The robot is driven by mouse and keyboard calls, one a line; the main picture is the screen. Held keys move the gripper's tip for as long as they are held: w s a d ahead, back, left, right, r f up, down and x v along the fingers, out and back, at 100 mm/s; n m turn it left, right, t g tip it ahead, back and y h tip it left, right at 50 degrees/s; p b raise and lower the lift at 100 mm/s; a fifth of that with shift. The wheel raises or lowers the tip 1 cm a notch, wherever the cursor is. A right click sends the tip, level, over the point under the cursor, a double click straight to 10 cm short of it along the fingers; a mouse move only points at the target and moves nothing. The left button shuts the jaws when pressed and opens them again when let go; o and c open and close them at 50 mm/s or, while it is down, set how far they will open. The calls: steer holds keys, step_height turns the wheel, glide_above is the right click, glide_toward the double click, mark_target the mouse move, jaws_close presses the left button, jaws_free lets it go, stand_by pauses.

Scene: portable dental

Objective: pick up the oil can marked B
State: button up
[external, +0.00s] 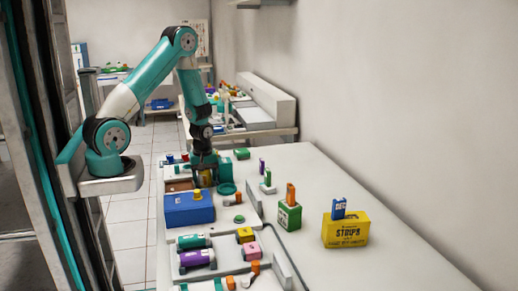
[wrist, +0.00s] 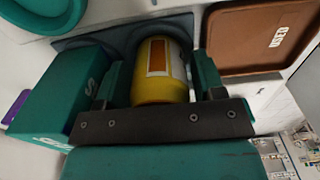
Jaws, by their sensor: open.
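A yellow cylindrical can (wrist: 160,92) with a white-and-orange label panel sits between the fingers of my gripper (wrist: 163,76) in the wrist view. I cannot read a letter B on it. The teal fingers are open, one on each side of the can; whether they touch it I cannot tell. The can's lower end is hidden behind the dark gripper crossbar. In the external view my gripper (external: 204,171) points down over the far part of the table, behind the blue box, and mostly covers the can.
In the wrist view a teal box (wrist: 60,98) stands close to the left finger. A brown tray (wrist: 262,38) lies close at right, and a teal bowl (wrist: 40,12) at upper left. The blue box (external: 188,211) stands in front of my gripper. The table's right side is partly clear.

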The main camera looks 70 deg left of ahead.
steer(key=shift+c, duration=0.4)
steer(key=c, duration=0.6)
steer(key=shift+c, duration=0.2)
